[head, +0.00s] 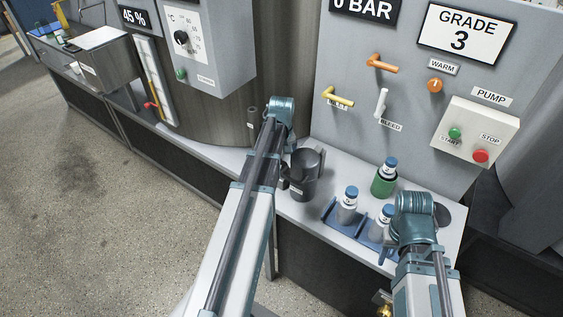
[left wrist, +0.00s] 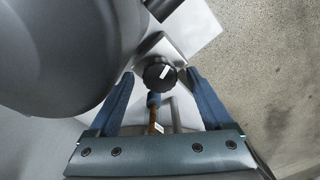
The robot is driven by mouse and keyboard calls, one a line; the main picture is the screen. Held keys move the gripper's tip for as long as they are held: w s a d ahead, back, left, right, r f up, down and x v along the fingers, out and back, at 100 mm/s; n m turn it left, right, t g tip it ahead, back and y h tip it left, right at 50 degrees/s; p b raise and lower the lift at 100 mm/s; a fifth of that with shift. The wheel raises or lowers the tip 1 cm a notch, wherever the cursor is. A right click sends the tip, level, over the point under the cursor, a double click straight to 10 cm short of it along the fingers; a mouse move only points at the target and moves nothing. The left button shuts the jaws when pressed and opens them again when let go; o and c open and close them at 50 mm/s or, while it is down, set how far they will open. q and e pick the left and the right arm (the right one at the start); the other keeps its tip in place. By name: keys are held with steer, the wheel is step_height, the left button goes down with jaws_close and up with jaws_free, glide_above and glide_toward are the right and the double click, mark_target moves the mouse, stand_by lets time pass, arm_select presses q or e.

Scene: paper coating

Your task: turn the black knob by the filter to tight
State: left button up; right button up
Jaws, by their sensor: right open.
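The black knob (left wrist: 158,73) shows in the left wrist view with a white mark on its face. It lies between the fingers of my left gripper (left wrist: 158,80), which stand apart with a gap on each side. A large dark grey rounded body (left wrist: 60,50), which looks like the filter, fills the upper left there. In the head view a dark grey cylinder (head: 307,176) stands beside my left arm, whose gripper fingers are not clear. The knob is not clear there either. My right gripper (head: 392,250) is open by the blue rack, its fingertips mostly hidden.
Blue-capped bottles stand in a blue rack (head: 338,222) and a green holder (head: 383,187). The grey panel (head: 345,60) carries an orange lever (head: 380,64), a yellow lever (head: 340,98), a white lever (head: 381,102) and a pump box (head: 470,125). Open floor (head: 100,200) lies at left.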

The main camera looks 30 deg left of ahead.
mark_target(282, 164)
arm_select(q)
steer(key=shift+r, duration=0.1)
step_height(282, 164, up, 14)
steer(key=p, duration=1.3)
steer(key=shift+f+p, duration=0.2)
steer(key=shift+p, duration=0.2)
steer(key=w+a+f+g+h+b, duration=0.2)
steer(key=w+a+g+h+b, duration=0.1)
steer(key=w+a, duration=0.1)
steer(key=b+x, duration=1.2)
steer(key=x, duration=0.1)
steer(key=shift+s+d+b, duration=0.1)
steer(key=shift+s+b, duration=0.05)
steer(key=shift+b, duration=0.25)
steer(key=shift+r, duration=0.1)
